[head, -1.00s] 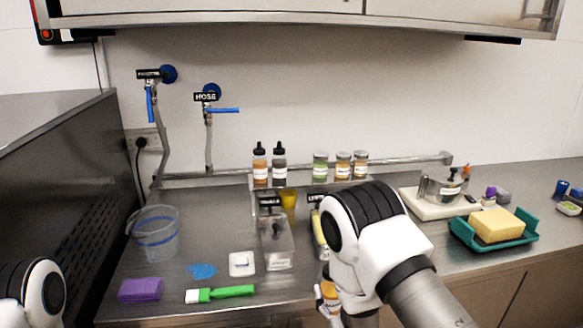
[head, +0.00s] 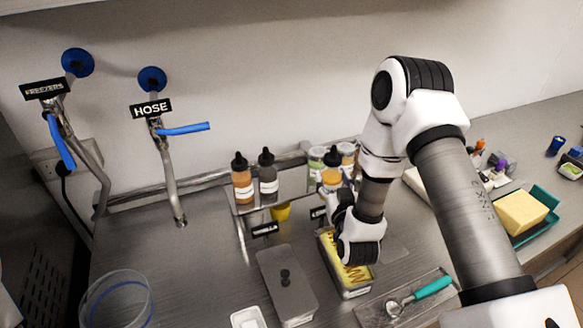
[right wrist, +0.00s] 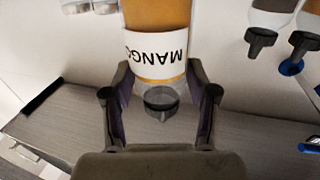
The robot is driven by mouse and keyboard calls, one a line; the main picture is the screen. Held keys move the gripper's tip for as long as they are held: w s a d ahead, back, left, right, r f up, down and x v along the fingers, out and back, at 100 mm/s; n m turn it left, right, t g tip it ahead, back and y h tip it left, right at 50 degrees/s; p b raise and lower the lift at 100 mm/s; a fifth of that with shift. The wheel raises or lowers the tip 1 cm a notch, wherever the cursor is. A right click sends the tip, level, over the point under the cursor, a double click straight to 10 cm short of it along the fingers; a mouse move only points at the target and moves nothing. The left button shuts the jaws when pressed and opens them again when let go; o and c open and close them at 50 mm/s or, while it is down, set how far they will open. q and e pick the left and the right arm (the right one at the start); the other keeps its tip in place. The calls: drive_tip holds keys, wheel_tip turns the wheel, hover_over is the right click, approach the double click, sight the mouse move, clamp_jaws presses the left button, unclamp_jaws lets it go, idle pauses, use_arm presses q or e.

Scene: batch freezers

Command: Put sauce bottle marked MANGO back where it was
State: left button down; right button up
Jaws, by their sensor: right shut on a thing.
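The sauce bottle marked MANGO (right wrist: 153,52) is orange with a white label and a dark cap. It appears upside down in the right wrist view, between the fingers of my right gripper (right wrist: 160,85), which is shut on it. In the head view the bottle (head: 331,176) is upright, raised near the front of the wall shelf (head: 290,200), and my right gripper (head: 334,199) is partly hidden by its own wrist. An orange bottle (head: 242,187) and a dark bottle (head: 267,178) stand on the shelf to the left. My left gripper is out of view.
A tub of yellow ice cream with sauce drizzle (head: 333,240) lies below my right wrist. A lidded tub (head: 287,283) is left of it. Jars (head: 316,157) stand behind the bottle. A tray with a teal-handled scoop (head: 432,287) is at front right.

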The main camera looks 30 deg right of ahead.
drive_tip(key=w+a+f+b, duration=0.1)
drive_tip(key=w, duration=0.3)
drive_tip(key=w+a+f+b, duration=0.1)
drive_tip(key=w, duration=0.3)
drive_tip(key=w+a+f+b, duration=0.1)
drive_tip(key=w+f, duration=0.1)
drive_tip(key=w, duration=0.3)
drive_tip(key=shift+w+f+b, duration=0.1)
drive_tip(key=shift+f+b, duration=0.2)
drive_tip(key=shift+f, duration=0.05)
drive_tip(key=shift+w, duration=0.2)
drive_tip(key=shift+f, duration=0.15)
drive_tip(key=o, duration=1.2)
drive_tip(key=shift+s, duration=0.15)
drive_tip(key=shift+r, duration=0.25)
drive_tip(key=p+v, duration=0.1)
drive_tip(key=v, duration=1.1)
drive_tip(key=shift+d+f, duration=0.1)
